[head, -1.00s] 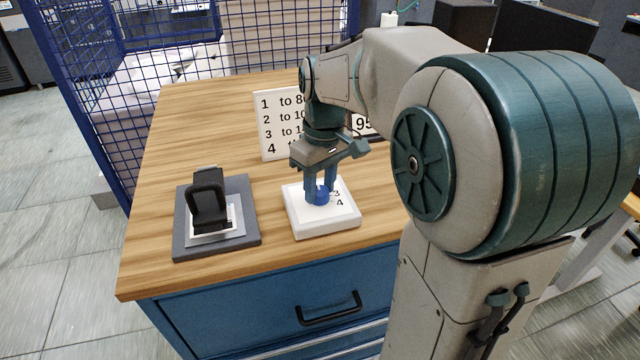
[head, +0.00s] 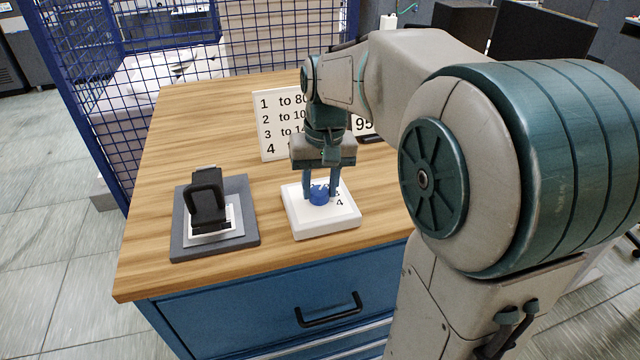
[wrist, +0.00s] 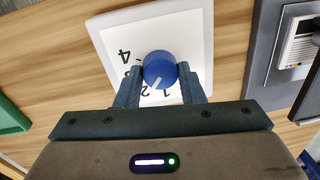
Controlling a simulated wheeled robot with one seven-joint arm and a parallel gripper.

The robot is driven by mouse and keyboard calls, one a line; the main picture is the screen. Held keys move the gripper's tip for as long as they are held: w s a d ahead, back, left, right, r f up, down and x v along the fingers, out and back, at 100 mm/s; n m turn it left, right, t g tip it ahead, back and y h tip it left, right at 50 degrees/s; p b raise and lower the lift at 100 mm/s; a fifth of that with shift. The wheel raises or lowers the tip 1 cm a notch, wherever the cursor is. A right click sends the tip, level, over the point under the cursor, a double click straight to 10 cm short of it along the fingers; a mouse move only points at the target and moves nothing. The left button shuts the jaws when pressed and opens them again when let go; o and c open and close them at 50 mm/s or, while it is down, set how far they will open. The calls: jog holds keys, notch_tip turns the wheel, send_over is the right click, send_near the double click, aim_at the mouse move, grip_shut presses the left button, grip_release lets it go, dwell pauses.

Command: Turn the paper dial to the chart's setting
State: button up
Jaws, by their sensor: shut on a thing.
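The paper dial is a blue round knob (head: 319,195) on a white square base (head: 325,228) with printed numbers. In the wrist view the knob (wrist: 160,68) has a white mark on its lower edge, pointing between the 2 and the 1. The 4 shows clearly and the 3 is partly hidden. My gripper (wrist: 160,74) is shut on the knob, one finger on each side. The white chart (head: 275,138) stands behind, with rows 1 to 4; my arm hides its right part. A display (head: 364,124) reading 95 shows partly behind my arm.
A grey pad (head: 248,205) with a black clamp-like device (head: 208,205) over a white piece stands left of the dial base. The wooden top (head: 170,140) is clear at the left and back. A blue mesh fence (head: 95,90) borders the left side.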

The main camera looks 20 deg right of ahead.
aim_at(325, 190)
jog(key=shift+w+r, duration=0.1)
dwell(0.3)
jog(key=o, duration=1)
notch_tip(325, 190, up, 14)
jog(key=d, duration=0.1)
jog(key=shift+b, duration=0.3)
jog(key=s+a+f+n+t, duration=0.1)
jog(key=s+f+t, duration=0.2)
jog(key=s+f, duration=1.1)
notch_tip(325, 190, down, 4)
jog(key=shift+s+r+t+h, duration=0.2)
jog(key=shift+s+t+h, duration=0.1)
jog(key=shift+s+h, duration=0.1)
